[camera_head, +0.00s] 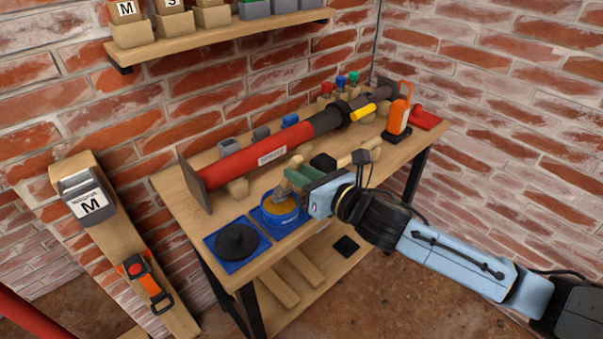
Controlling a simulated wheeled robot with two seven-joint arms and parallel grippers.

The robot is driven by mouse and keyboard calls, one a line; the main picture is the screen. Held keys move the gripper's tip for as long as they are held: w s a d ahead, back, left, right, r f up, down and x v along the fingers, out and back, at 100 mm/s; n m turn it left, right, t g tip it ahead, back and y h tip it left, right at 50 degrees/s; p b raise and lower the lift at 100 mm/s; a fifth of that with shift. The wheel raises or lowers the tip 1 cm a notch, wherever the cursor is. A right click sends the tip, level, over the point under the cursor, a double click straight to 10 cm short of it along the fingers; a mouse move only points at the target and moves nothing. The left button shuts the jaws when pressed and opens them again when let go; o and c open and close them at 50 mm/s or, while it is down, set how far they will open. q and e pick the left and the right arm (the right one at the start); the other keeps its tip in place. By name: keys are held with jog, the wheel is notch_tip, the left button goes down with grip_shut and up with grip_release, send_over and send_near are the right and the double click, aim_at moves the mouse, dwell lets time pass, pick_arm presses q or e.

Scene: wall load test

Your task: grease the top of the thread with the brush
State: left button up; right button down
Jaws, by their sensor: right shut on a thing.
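My right gripper (299,179) is shut on a small brush (283,191), whose grey-brown end shows beyond the green fingers. The brush end is over or in the open blue tin (281,212) of yellow-brown grease; I cannot tell whether it touches the grease. The tin stands on a blue mat. A long red prop (262,154) lies across wooden rests on the bench. A dark collar, a yellow handle (363,112) and a grey shaft (379,96), probably the thread, are at its right end. My left gripper is not in view.
A black lid (236,241) lies on a blue mat left of the tin. An orange device (398,113) stands at the bench's right end, near a red item (426,117). Small coloured pieces sit behind the prop.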

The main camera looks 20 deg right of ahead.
jog(key=shift+f, duration=0.1)
jog(key=shift+f, duration=0.25)
dwell(0.3)
jog(key=shift+f+b, duration=0.15)
jog(key=shift+b, duration=0.15)
dwell(0.4)
jog(key=shift+f, duration=0.1)
